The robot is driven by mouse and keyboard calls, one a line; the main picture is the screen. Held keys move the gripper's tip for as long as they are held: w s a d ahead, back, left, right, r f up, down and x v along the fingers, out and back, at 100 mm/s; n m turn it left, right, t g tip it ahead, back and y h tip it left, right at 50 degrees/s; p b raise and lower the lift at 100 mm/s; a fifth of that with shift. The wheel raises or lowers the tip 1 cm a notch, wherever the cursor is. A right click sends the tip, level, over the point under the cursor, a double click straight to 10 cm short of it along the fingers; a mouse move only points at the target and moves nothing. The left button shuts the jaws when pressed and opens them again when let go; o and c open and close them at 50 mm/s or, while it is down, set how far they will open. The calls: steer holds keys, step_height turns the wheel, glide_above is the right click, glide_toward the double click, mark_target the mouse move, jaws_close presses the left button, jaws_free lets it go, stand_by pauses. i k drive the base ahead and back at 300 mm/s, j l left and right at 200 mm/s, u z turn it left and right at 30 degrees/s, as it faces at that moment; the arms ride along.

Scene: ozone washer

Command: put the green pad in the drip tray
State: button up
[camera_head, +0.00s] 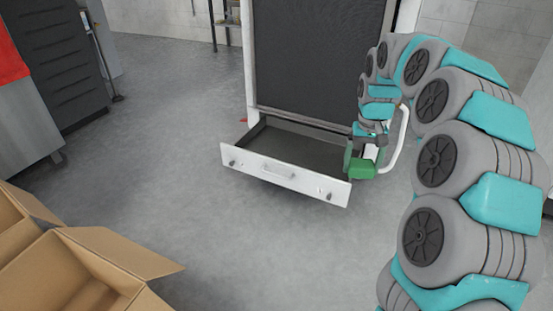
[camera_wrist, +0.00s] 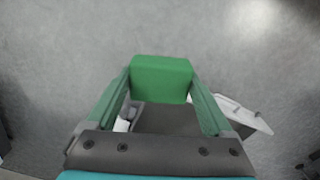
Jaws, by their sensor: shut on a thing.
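The green pad (camera_head: 362,169) is a bright green block. My gripper (camera_head: 364,157) is shut on it and holds it off the floor at the right end of the drip tray (camera_head: 262,168). The tray is a shallow grey drawer with a white front, pulled out from the bottom of the washer, and its visible inside looks empty. In the wrist view the pad (camera_wrist: 162,78) sits between the tips of the two green fingers. The pad and fingers hide the tray's right rear corner in the head view. I cannot tell whether the pad is over the tray or just beside it.
The washer (camera_head: 318,60) with its dark screen stands behind the tray. An open cardboard box (camera_head: 110,250) is at the lower left. A dark cabinet (camera_head: 55,55) and a grey unit with a red top (camera_head: 25,125) stand at the left. The floor before the tray is clear.

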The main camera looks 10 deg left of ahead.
mark_target(295, 152)
steer(key=i+j, duration=1.05)
steer(key=z, duration=0.05)
